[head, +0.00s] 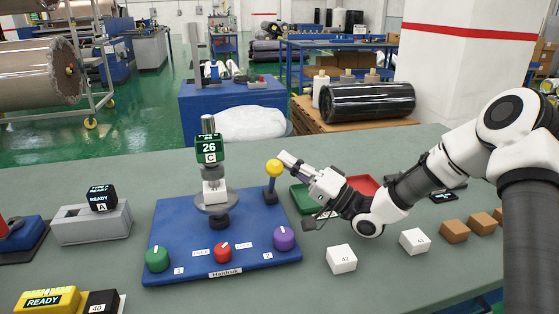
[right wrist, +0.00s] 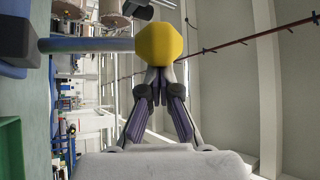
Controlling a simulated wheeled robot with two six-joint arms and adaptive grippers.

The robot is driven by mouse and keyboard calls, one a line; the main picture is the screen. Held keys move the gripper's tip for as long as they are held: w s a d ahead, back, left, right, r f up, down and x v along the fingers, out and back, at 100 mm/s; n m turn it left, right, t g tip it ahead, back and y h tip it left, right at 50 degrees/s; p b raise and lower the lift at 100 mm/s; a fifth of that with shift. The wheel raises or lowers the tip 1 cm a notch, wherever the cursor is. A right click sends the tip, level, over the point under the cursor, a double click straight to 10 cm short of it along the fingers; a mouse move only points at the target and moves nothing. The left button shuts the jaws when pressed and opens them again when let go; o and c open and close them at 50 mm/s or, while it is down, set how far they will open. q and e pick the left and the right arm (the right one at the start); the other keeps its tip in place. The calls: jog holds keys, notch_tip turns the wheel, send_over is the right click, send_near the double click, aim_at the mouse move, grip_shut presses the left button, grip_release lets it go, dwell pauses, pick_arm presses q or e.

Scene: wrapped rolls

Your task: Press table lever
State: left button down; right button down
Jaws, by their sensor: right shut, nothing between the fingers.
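The table lever has a yellow knob (head: 274,168) on a dark stem (head: 270,192) that stands at the back right corner of the blue panel (head: 172,222). My right gripper (head: 285,158) is shut and empty, its tips just right of and slightly above the knob in the head view. In the right wrist view the yellow knob (right wrist: 160,45) sits right beyond the closed fingertips (right wrist: 160,76). I cannot tell whether they touch it. The lever's stem (right wrist: 90,45) runs left from the knob there. My left gripper is not in view.
The panel also bears a green button (head: 157,259), a red knob (head: 222,251), a purple button (head: 284,237) and a column with a display reading 26 (head: 209,149). Green (head: 300,198) and red (head: 362,184) trays lie behind my right arm. White blocks (head: 341,258) stand at front right.

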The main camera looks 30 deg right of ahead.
jog(key=shift+s+a+f, duration=0.15)
jog(key=shift+s+f, duration=0.05)
jog(key=shift+s, duration=0.2)
jog(key=shift+f, duration=0.1)
notch_tip(320, 180, up, 10)
jog(key=shift+r, duration=0.2)
dwell(0.5)
dwell(0.4)
